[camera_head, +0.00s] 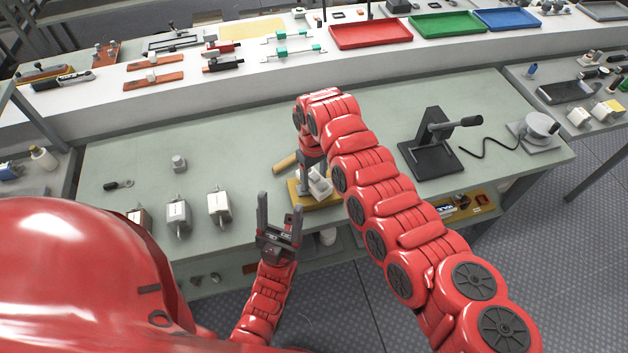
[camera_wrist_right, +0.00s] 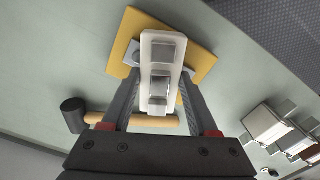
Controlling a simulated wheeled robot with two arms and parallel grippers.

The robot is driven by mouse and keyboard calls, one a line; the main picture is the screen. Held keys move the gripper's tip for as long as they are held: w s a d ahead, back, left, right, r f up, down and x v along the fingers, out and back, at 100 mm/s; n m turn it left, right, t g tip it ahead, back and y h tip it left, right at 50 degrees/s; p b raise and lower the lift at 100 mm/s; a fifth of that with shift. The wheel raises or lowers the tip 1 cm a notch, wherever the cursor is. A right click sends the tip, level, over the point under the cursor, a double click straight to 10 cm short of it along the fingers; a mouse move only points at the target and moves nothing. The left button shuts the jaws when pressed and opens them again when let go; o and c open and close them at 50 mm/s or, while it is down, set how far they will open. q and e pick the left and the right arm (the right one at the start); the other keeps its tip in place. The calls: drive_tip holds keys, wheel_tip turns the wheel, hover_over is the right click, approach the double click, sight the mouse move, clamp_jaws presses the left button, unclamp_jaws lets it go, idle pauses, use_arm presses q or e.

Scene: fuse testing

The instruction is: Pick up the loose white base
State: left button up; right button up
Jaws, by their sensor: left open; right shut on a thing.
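The white base (camera_head: 320,187) is a narrow white block with grey metal clips, at the wooden board (camera_head: 302,203) near the table's front edge. In the right wrist view the white base (camera_wrist_right: 150,98) lies between the two fingers of my right gripper (camera_wrist_right: 158,85), over the yellowish board (camera_wrist_right: 203,62). My right gripper is shut on it, pointing down; whether the base touches the board or is slightly raised, I cannot tell. My left gripper (camera_head: 280,222) is open and empty, pointing up just in front of the board, left of the base.
A mallet lies beside the board, its handle (camera_head: 285,162) showing; its dark head (camera_wrist_right: 73,114) shows in the right wrist view. Several white fuses (camera_head: 219,205) stand to the left. A black lever press (camera_head: 432,150) stands to the right. The table's back left is mostly clear.

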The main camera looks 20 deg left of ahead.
clamp_jaws()
